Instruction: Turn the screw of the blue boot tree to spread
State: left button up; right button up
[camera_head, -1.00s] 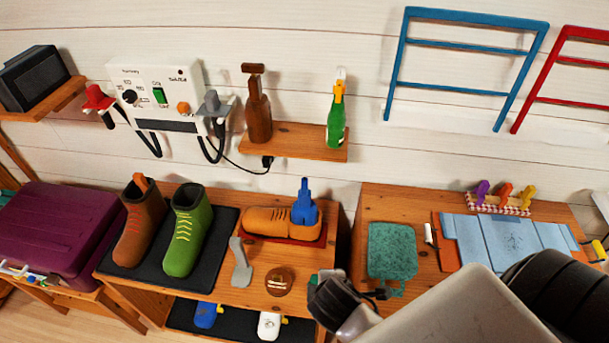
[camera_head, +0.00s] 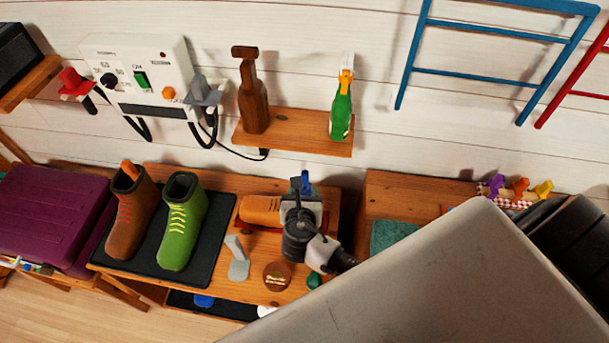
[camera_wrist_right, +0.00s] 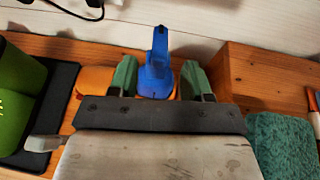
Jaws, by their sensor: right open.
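The blue boot tree (camera_head: 306,182) stands up out of the ankle of an orange-brown shoe (camera_head: 260,209) on the wooden bench. My right gripper (camera_head: 303,202) is over the shoe and hides most of the tree in the head view. In the right wrist view my open right gripper (camera_wrist_right: 158,80) has one green finger on each side of the tree's blue upper part (camera_wrist_right: 156,68). The tree's upright handle rises beyond the fingertips. I see no clear grip on it. My left gripper is not in view.
A brown boot (camera_head: 134,208) and a green boot (camera_head: 181,225) stand on a dark mat left of the shoe. A grey tool (camera_head: 237,260) and a round brown tin (camera_head: 277,276) lie in front. A shelf with bottles (camera_head: 292,133) is on the wall above.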

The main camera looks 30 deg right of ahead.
aim_at(304, 180)
jog(key=x, duration=0.4)
jog(key=shift+w+d, duration=0.1)
jog(key=shift+d, duration=0.05)
jog(key=x, duration=0.3)
jog(key=shift+w, duration=0.1)
jog(key=shift+d+f, duration=0.1)
jog(key=c, duration=0.4)
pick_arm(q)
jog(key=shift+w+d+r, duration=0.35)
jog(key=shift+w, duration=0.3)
pick_arm(e)
grip_shut()
